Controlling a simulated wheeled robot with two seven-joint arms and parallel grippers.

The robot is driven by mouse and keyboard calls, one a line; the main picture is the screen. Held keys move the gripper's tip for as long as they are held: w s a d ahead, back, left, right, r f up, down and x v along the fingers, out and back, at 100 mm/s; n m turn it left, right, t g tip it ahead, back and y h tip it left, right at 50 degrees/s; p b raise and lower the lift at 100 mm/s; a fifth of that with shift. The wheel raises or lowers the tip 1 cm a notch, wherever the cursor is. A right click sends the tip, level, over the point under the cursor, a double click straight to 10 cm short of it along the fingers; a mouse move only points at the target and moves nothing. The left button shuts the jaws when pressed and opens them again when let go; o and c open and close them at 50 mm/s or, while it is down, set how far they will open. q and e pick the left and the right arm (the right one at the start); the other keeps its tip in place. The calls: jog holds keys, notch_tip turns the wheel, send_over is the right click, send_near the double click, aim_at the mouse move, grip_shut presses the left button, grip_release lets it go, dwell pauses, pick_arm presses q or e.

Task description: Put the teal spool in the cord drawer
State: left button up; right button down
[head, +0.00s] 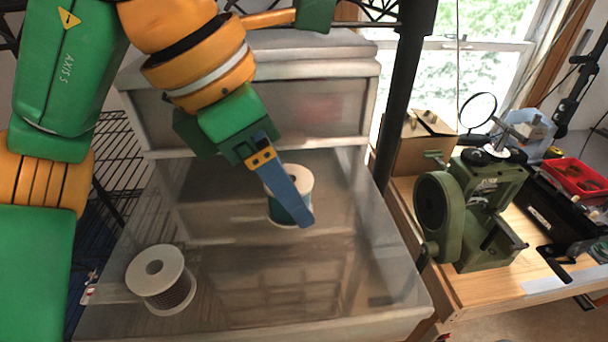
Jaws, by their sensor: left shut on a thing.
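The teal spool (291,212) has white end flanges and a band of teal cord. It is upright over the middle back of a translucent grey drawer (270,333). My left gripper (290,205) comes down from above and is shut on the spool, with a blue finger across its near side. The finger hides part of the cord. I cannot tell whether the spool's base touches the surface below. A second white spool (157,268) with dark brownish cord stands upright at the drawer's near left. My right gripper is out of view.
A translucent cabinet (330,113) rises behind the drawer. A black post (402,100) stands at its right. On the wooden bench (470,286) at right are a green machine (470,205), a cardboard box (422,145) and a red tray (577,178). The drawer's front right looks clear.

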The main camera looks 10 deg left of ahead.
aim_at(289, 234)
pick_arm(q)
notch_tip(289, 234, down, 4)
jog(key=b, duration=0.4)
jog(key=shift+f, duration=0.2)
jog(key=shift+r+p, duration=0.3)
jog(key=shift+r, duration=0.05)
jog(key=shift+w+f, duration=0.1)
jog(key=shift+f, duration=0.15)
jog(key=o, duration=1.3)
jog(key=shift+r, duration=0.1)
jog(key=shift+o, duration=0.2)
jog(key=shift+r, duration=0.4)
jog(key=p+v, duration=0.5)
jog(key=v, duration=0.6)
jog(key=shift+s+a+r, duration=0.15)
jog(key=shift+s+r, duration=0.05)
